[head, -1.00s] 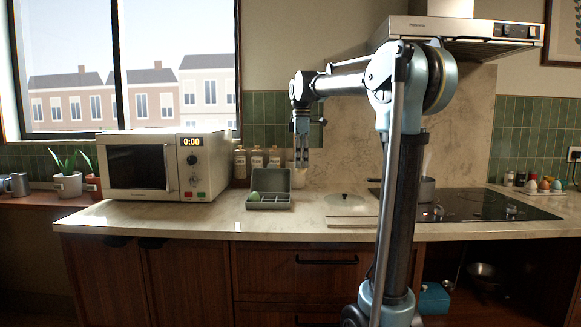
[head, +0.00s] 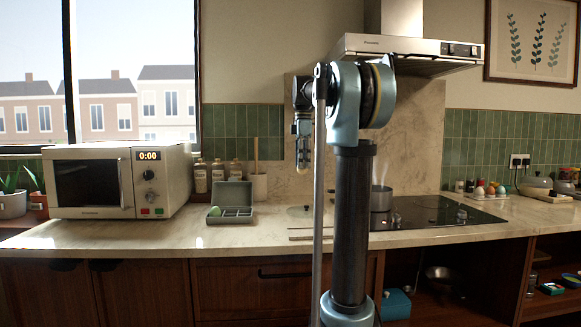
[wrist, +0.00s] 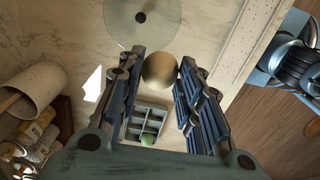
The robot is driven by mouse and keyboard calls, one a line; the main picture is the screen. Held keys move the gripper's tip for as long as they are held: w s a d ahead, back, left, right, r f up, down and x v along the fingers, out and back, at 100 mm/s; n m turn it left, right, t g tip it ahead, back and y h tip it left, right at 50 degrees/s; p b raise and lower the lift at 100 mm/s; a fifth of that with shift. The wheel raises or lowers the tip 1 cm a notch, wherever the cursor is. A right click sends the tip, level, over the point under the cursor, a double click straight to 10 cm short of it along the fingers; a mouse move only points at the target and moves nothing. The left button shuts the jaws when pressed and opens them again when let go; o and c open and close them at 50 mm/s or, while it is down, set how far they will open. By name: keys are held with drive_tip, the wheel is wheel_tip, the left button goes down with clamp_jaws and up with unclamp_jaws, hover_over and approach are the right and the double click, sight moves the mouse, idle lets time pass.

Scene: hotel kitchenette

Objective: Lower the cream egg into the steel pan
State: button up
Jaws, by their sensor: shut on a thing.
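My gripper (head: 302,145) is raised above the counter, left of the hob. In the wrist view its fingers (wrist: 158,85) are shut on the cream egg (wrist: 160,70), held at the fingertips. In the head view the egg is a small pale spot (head: 302,166) below the fingers. The steel pan (head: 383,199) stands on the black hob, to the right of my gripper. Its left side is hidden behind my arm, and steam seems to rise over it. The pan does not show in the wrist view.
A grey divided box (head: 232,197) holds a green egg (head: 215,211). A glass lid (wrist: 150,12) lies on the counter beside a pale board (wrist: 262,35). A utensil crock (head: 258,186) and bottles stand behind the box. A range hood (head: 405,55) hangs above the hob.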

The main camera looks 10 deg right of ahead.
drive_tip(key=w+d, duration=0.2)
drive_tip(key=d, duration=1.4)
drive_tip(key=w+d, duration=0.3)
drive_tip(key=d, duration=1.3)
drive_tip(key=shift+w+f, duration=0.3)
drive_tip(key=shift+f, duration=0.15)
wheel_tip(320, 180, down, 9)
idle(1.4)
idle(0.5)
drive_tip(key=o, duration=0.7)
drive_tip(key=shift+o, duration=0.2)
